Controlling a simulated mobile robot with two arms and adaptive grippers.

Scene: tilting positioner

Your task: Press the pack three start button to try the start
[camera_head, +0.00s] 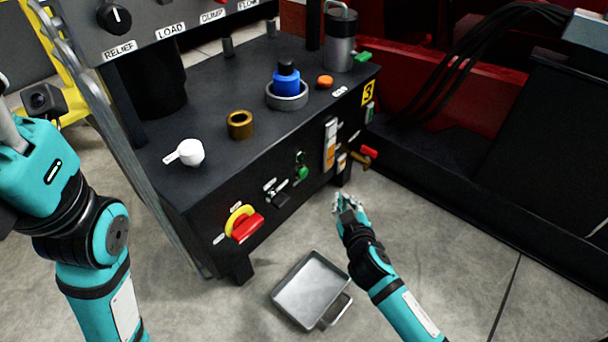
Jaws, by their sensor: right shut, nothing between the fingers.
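The dark power pack with a yellow number 3 label (368,92) stands in the middle of the view. A green round button (302,174), which looks like the start button, is on its front face, with a small label above it too small to read. My right gripper (345,198) is shut and empty, in front of the pack's face, to the right of and lower than the green button, apart from it. My left arm shows at the left edge, but its gripper is not visible.
A red rotary switch on a yellow plate (243,222) and a black key switch (277,192) are left of the button. A red-handled valve (368,152) is right. A metal tray (311,290) lies on the floor. A labelled panel (160,28) overhangs at upper left.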

